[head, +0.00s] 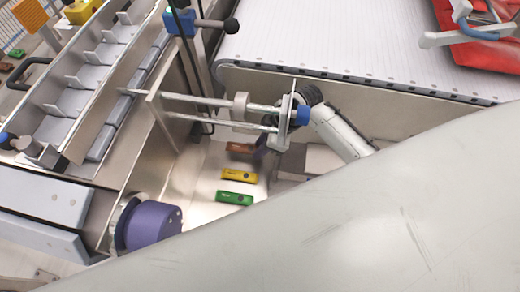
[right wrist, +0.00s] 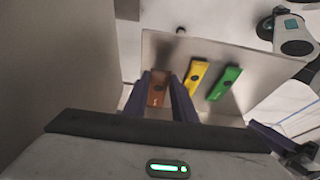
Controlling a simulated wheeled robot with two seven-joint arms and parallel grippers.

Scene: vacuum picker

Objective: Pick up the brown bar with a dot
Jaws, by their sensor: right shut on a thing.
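The brown bar (head: 240,148) lies at the top of a short row of bars on the pale surface in the head view, partly hidden by my gripper. In the right wrist view the brown bar (right wrist: 157,94) sits between the two dark purple fingers, and a dark dot shows on it. My right gripper (head: 259,156) reaches down from the right and is shut on the brown bar. It also shows in the right wrist view (right wrist: 160,80). I cannot tell whether the bar is clear of the surface. My left gripper is not in view.
A yellow bar (head: 239,175) and a green bar (head: 235,198) lie beside the brown one. Metal rods (head: 205,102) cross above them. A conveyor (head: 340,40) runs behind, and a slotted metal tray (head: 85,75) stands at left. A purple cylinder (head: 152,226) is at lower left.

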